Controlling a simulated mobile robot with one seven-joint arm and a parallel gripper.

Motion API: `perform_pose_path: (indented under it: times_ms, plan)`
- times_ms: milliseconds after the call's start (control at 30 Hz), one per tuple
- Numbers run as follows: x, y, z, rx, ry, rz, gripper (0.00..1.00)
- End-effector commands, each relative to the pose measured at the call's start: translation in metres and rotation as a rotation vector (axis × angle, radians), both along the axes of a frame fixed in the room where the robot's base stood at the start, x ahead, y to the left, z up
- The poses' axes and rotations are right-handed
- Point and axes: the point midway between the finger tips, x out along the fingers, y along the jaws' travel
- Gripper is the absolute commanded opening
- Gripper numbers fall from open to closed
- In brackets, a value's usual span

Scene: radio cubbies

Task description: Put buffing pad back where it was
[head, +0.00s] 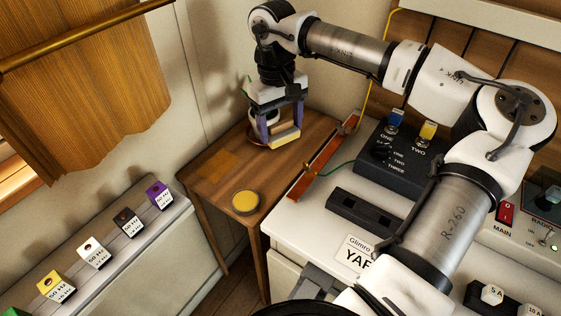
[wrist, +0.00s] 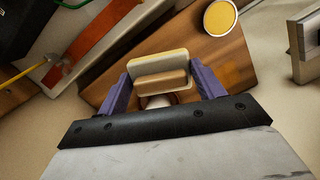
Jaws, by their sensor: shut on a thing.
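The buffing pad (head: 285,141), a block with a pale yellow face and a tan back, is between the purple fingers of my gripper (head: 281,128). In the wrist view, the pad (wrist: 160,63) sits squarely between both fingertips (wrist: 162,84), and the gripper is shut on it. It is over the small wooden side table (head: 185,180); I cannot tell whether it touches the top. An orange-brown square patch (head: 215,163) is on the tabletop to the left of the gripper, with nothing on it.
A round yellow-topped tin (head: 246,202) stands near the table's front. A white and reddish round thing (wrist: 157,101) is partly hidden behind the gripper. A red-orange strip (head: 323,157) lies along the white desk's edge. A black switch box (head: 395,160) stands on the desk.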

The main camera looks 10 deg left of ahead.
Motion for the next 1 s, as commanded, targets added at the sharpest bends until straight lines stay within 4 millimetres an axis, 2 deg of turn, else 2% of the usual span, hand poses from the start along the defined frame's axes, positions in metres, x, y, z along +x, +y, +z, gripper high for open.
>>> perform_pose_path:
  times_ms: [100, 300, 533, 733, 1000]
  plan:
    - [-0.001, 0.0, -0.032, 0.0, 0.004, 0.001, 0.49]
    - [0.0, 0.0, -0.066, 0.001, 0.001, 0.0, 0.49]
    - [-0.001, 0.0, -0.084, 0.0, 0.001, 0.0, 0.49]
    - [-0.001, 0.0, -0.113, 0.001, 0.001, -0.001, 0.49]
    - [0.0, 0.0, -0.116, 0.0, 0.0, -0.001, 0.49]
